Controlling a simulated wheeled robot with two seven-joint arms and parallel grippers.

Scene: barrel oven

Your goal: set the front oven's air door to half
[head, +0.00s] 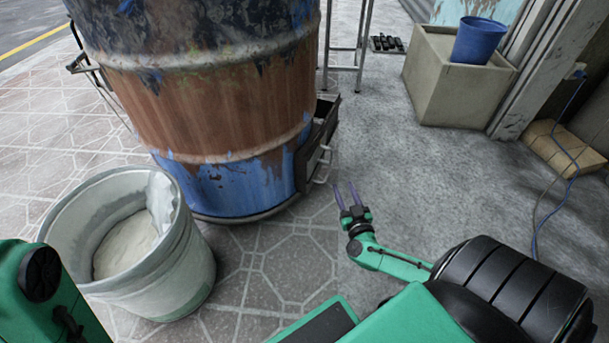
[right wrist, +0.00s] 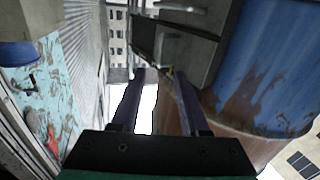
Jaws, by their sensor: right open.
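The barrel oven (head: 215,105), rusty brown with blue paint at its base, stands left of centre in the head view. A dark metal air-door housing (head: 313,143) sticks out low on its right side, with a pale bent handle (head: 322,168). How far the door is open I cannot tell. My right gripper (head: 346,187) is open and empty, just right of the handle and apart from it. In the right wrist view, its two purple fingers (right wrist: 158,74) point toward the dark housing (right wrist: 175,42), beside the blue and rusty barrel (right wrist: 275,65). My left gripper is out of view.
A pale bucket (head: 190,270) of light powder stands left of the barrel's base. A metal stand (head: 345,48) is behind the barrel. A concrete planter (head: 450,92) with a blue pot (head: 479,40) is at the back right. The grey pavement between planter and gripper is clear.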

